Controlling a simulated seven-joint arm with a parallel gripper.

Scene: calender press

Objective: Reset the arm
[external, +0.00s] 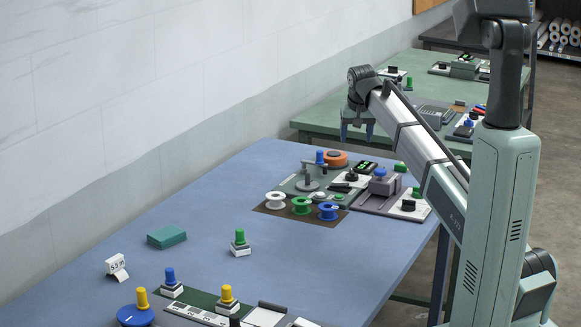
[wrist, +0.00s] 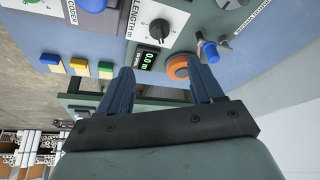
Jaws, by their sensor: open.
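My gripper (external: 357,130) hangs in the air above the far part of the blue table, with its blue fingers pointing down. In the wrist view my gripper (wrist: 163,82) has its two blue fingers spread apart, with nothing held between them. My arm reaches from its base at the right, bent over the table. The orange round part (external: 334,159) lies on the table below the gripper; it also shows beyond the fingers in the wrist view (wrist: 177,67).
The blue table (external: 215,215) carries a panel with white (external: 275,200), green (external: 301,205) and blue (external: 328,211) spools. A teal block (external: 166,237) and a green-knobbed piece (external: 239,242) stand nearer. A green table (external: 400,105) stands behind. The blue table's middle is largely clear.

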